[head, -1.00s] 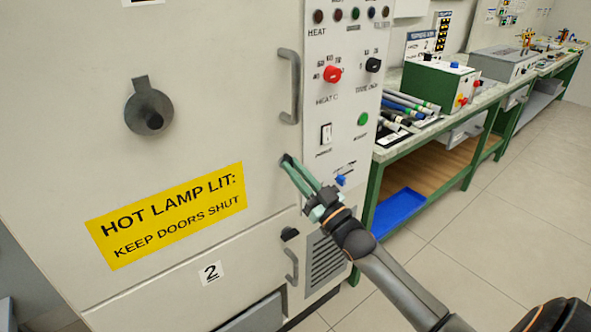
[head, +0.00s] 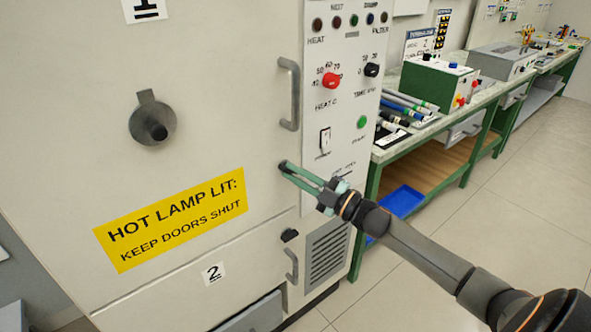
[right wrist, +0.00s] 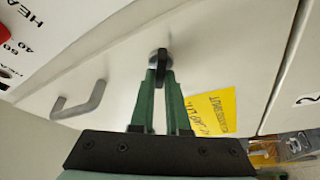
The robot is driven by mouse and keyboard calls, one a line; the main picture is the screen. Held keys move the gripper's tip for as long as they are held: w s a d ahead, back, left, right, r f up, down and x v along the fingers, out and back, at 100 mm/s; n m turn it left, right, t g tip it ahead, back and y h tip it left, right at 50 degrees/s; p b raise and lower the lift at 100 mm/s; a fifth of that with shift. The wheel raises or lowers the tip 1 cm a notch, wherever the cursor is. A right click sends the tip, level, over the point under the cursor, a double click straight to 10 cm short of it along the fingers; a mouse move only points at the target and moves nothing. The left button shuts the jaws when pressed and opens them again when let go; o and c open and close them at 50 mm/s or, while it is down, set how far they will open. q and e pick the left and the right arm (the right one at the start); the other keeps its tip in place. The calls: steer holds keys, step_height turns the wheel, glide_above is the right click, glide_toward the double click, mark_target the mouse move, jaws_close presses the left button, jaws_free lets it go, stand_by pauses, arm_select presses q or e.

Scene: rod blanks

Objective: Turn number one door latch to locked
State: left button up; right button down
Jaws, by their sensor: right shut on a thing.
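The number one door (head: 215,75) is the large cream cabinet door, shut, with a "1" label at its top. Its small dark latch (head: 284,166) sits near the door's right edge, below the long grey handle. My right gripper (head: 288,168) reaches it from the right, its green fingers closed on it. In the right wrist view, the latch (right wrist: 160,56) shows as a round base with a dark lever between the fingertips of the gripper (right wrist: 160,78). The fingers hide part of the lever, and I cannot read its set position. My left gripper is not in view.
The grey door handle (head: 291,93) stands out above the latch. A control panel (head: 340,110) with knobs and switches is to the right. The number two door (head: 200,285) with its own latch (head: 290,235) is below. A green workbench (head: 440,130) stands farther right.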

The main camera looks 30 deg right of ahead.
steer(key=n+g+p, duration=0.1)
steer(key=n, duration=0.1)
steer(key=n+p, duration=0.1)
steer(key=n, duration=0.1)
steer(key=shift+r+n+g, duration=0.15)
steer(key=shift+n+g, duration=0.15)
steer(key=shift+g, duration=0.1)
steer(key=shift+n+g+p, duration=0.3)
steer(key=shift+n+p, duration=0.2)
steer(key=shift+n, duration=0.3)
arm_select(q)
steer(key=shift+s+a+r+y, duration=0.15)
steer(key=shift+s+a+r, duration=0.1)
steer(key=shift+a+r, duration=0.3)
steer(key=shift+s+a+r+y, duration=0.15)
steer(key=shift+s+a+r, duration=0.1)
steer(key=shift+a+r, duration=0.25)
arm_select(e)
steer(key=shift+n, duration=0.4)
steer(key=c, duration=0.9)
jaws_free()
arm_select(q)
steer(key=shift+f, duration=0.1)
arm_select(e)
steer(key=shift+s, duration=0.1)
